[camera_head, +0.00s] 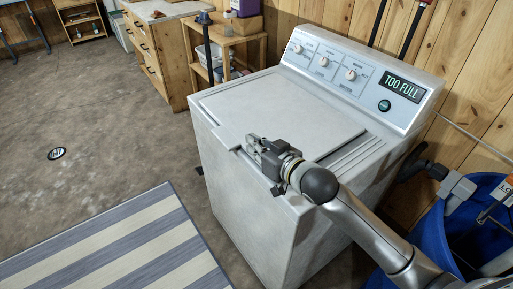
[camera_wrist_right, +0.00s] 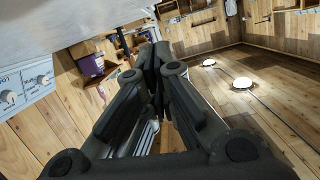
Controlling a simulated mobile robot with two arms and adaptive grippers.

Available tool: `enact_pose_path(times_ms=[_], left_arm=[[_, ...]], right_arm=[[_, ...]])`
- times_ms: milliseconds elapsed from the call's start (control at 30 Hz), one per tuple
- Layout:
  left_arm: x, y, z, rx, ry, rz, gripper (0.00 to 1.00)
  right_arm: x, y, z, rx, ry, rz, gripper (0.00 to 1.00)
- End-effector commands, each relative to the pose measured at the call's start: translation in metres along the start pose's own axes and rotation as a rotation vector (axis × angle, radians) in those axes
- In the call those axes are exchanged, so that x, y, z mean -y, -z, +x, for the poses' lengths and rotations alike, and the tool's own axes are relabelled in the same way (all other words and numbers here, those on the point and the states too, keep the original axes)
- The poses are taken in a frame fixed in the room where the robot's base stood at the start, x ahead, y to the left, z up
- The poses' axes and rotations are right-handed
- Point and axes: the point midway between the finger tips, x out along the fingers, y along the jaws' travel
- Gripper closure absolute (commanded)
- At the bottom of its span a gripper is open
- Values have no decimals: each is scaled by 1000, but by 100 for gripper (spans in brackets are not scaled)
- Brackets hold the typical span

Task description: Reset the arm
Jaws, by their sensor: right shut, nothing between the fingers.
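My right arm comes in from the lower right in the head view. Its gripper (camera_head: 262,155) is at the front edge of the washing machine's lid (camera_head: 275,115); I cannot tell if it touches. In the right wrist view the right gripper's fingers (camera_wrist_right: 155,58) are together with nothing between them. The white washing machine (camera_head: 262,225) has its lid down. Its panel holds several knobs and a display (camera_head: 403,87) reading "TOO FULL". My left gripper is not in view.
A blue bin (camera_head: 427,245) with things in it stands right of the machine. A wooden shelf (camera_head: 225,40) and a drawer cabinet (camera_head: 160,60) stand behind it. A striped rug (camera_head: 120,245) lies at the lower left. The floor (camera_head: 100,115) at left is mostly clear.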

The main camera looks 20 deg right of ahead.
Motion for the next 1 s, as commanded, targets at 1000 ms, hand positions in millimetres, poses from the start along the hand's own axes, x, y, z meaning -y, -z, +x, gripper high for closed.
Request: enact_pose_path(times_ms=[1000], left_arm=[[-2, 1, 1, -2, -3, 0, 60]], right_arm=[[31, -234, -214, 854, -212, 8, 100]])
